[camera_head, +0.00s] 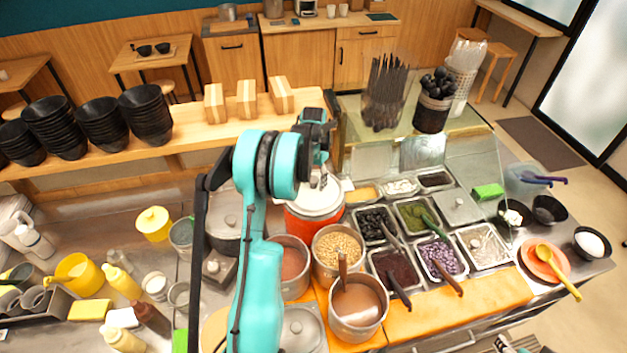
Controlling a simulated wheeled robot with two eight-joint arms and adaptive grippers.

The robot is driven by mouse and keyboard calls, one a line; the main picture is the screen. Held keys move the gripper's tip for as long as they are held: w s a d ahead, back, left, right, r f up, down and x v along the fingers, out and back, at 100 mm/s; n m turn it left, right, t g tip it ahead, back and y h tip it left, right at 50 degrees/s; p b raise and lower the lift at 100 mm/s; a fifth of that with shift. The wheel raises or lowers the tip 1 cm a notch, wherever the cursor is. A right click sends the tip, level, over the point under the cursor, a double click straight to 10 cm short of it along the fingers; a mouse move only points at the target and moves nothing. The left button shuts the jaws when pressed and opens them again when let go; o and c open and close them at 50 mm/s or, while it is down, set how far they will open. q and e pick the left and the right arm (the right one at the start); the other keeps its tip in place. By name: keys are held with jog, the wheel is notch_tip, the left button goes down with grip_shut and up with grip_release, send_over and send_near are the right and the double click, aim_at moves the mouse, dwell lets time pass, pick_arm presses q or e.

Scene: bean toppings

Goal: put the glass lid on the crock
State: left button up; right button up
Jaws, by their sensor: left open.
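The crock (314,226) is a round orange-red pot with a pale top, standing behind the bean pots at the middle of the counter. A pale, see-through round cover that looks like the glass lid (331,198) is at the crock's top. I cannot tell whether it sits flat on the rim. My left gripper (321,172) is open and points down just above the lid's middle.
A pot of yellow beans (338,246) and a pot with a ladle (358,305) stand in front of the crock. A grey lidded pot (228,222) is on its left. Topping trays (440,257) lie to the right. A wooden shelf (190,133) runs behind.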

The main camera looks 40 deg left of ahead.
aim_at(314, 179)
pick_arm(q)
jog(key=shift+r, duration=0.35)
notch_tip(314, 179, up, 12)
jog(key=f, duration=0.1)
jog(key=s+d+r+t, duration=0.25)
jog(key=d+r, duration=0.35)
jog(key=d, duration=0.5)
jog(key=s+d+f+t, duration=0.1)
jog(key=s+d+t, duration=0.1)
jog(key=s+d, duration=0.7)
jog(key=s+d+f+m+t, duration=0.1)
jog(key=s+d+f+t, duration=0.1)
jog(key=s+d, duration=0.7)
jog(key=shift+s+d+t, duration=0.35)
jog(key=shift+s+d, duration=0.05)
jog(key=shift+d, duration=0.05)
